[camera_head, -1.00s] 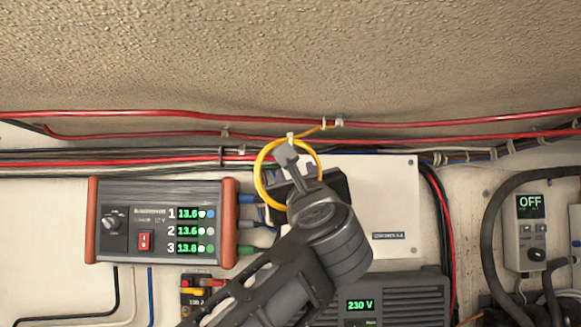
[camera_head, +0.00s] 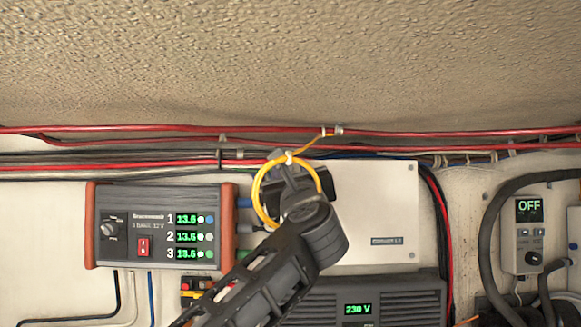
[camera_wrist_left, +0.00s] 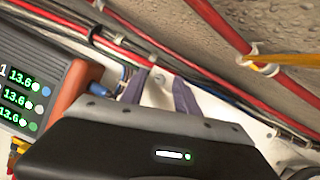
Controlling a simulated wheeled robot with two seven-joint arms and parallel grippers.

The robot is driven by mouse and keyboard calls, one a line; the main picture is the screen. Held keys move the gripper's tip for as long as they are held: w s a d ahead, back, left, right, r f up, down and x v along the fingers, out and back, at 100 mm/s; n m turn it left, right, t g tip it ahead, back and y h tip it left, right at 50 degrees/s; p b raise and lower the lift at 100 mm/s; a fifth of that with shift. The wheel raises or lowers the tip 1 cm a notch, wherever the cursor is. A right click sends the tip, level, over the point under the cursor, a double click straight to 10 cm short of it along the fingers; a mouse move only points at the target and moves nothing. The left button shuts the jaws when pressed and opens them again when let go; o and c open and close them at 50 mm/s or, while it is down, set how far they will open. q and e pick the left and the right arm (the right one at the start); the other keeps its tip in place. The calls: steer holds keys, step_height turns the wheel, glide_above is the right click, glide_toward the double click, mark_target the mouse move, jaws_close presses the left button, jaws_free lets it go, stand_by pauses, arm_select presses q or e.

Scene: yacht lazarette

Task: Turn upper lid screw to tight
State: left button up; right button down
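The white lid panel (camera_head: 385,205) is on the wall behind my left gripper (camera_head: 282,162). A small screw (camera_head: 411,168) shows at its upper right corner and another (camera_head: 411,252) lower down. The lid's left part is hidden by my gripper and arm. In the left wrist view, the two dark fingers of my left gripper (camera_wrist_left: 158,88) stand apart. A small pale round screw head (camera_wrist_left: 159,78) shows between them; whether they touch it I cannot tell. My right gripper is not in view.
A yellow cable loop (camera_head: 257,190) hangs from the red cables (camera_head: 450,134) around my left gripper's fingers. A charger box (camera_head: 160,225) stands left, a 230 V unit (camera_head: 410,300) below, and an OFF-display controller (camera_head: 528,235) right. The textured ceiling (camera_head: 290,60) is close above.

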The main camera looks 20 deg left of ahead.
arm_select(q)
jaws_close()
stand_by(0.3)
steer(key=shift+m+h, duration=0.3)
steer(key=shift+m, duration=0.4)
steer(key=m+h, duration=0.2)
steer(key=m, duration=0.4)
steer(key=m+t+h, duration=0.1)
steer(key=m+h, duration=0.2)
steer(key=m, duration=0.2)
steer(key=a+m+h, duration=0.1)
steer(key=m+h, duration=0.2)
steer(key=m, duration=0.3)
steer(key=shift+s+r+m+t, duration=0.2)
steer(key=shift+s+m+t, duration=0.05)
steer(key=shift+m+t, duration=0.05)
steer(key=m+h, duration=0.1)
steer(key=m, duration=0.1)
steer(key=m+g, duration=0.1)
steer(key=m, duration=0.1)
steer(key=shift+r+m+h, duration=0.1)
steer(key=shift+m+h, duration=0.3)
steer(key=shift+g, duration=0.3)
